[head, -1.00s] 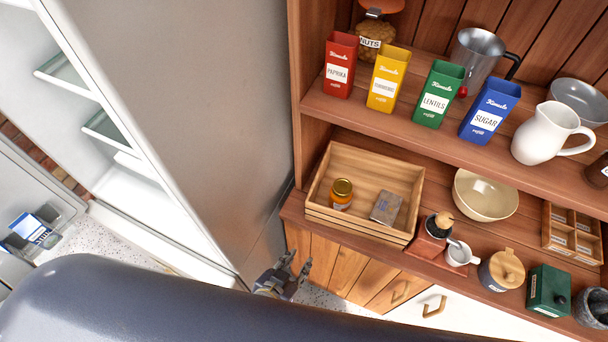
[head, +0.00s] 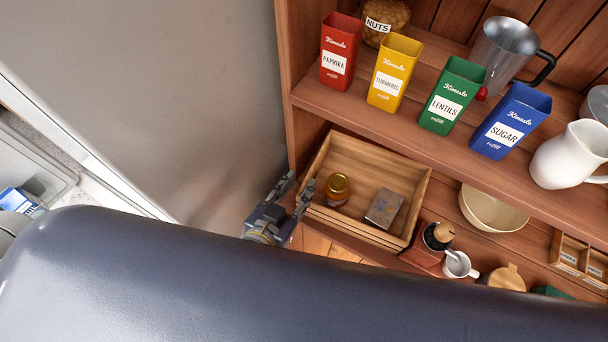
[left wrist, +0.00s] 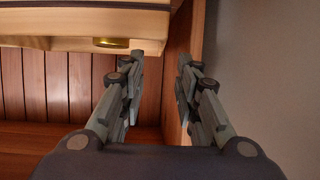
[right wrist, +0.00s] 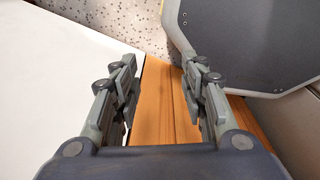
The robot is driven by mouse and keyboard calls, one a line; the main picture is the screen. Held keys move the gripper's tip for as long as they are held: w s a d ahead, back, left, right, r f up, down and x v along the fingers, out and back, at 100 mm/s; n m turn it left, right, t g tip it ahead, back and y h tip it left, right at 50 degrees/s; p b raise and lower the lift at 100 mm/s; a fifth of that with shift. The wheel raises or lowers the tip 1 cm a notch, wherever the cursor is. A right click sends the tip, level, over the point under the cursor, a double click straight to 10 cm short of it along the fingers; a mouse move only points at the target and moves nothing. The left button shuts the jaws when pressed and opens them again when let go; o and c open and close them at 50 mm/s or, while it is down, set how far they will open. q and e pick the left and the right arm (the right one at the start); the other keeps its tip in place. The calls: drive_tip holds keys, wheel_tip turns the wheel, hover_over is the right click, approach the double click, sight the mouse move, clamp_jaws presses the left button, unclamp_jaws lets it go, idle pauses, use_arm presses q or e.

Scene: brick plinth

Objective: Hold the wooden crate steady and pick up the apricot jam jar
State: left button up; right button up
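The wooden crate (head: 362,231) stands on the lower shelf of the brown dresser. The apricot jam jar (head: 337,192), with a gold lid and orange contents, stands upright inside its left part. A small grey-brown packet (head: 384,208) lies to its right. My left gripper (head: 294,186) is open and empty by the crate's left front corner. In the left wrist view, its fingers (left wrist: 162,62) are apart, with the crate (left wrist: 80,20) and the jar's gold lid (left wrist: 115,42) at upper left. My right gripper (right wrist: 163,65) is open and empty; it is hidden in the head view.
The upper shelf (head: 400,118) with several coloured tins overhangs behind the crate. A grey panel (head: 160,80) rises at left. Wooden cupboard fronts (right wrist: 160,100) lie below my right gripper.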

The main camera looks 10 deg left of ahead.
sight(314, 163)
use_arm(q)
drive_tip(key=shift+w, duration=0.2)
drive_tip(key=shift+w+f, duration=0.15)
drive_tip(key=shift+f, duration=0.05)
drive_tip(key=shift+w+d+f, duration=0.2)
drive_tip(key=shift+w, duration=0.5)
drive_tip(key=x, duration=0.8)
drive_tip(key=shift+w+d+f+p, duration=0.1)
drive_tip(key=shift+w+f+p, duration=0.1)
drive_tip(key=shift+w+p, duration=0.15)
drive_tip(key=shift+w, duration=0.1)
clamp_jaws()
use_arm(e)
drive_tip(key=shift+s+r, duration=0.1)
drive_tip(key=shift+s, duration=0.6)
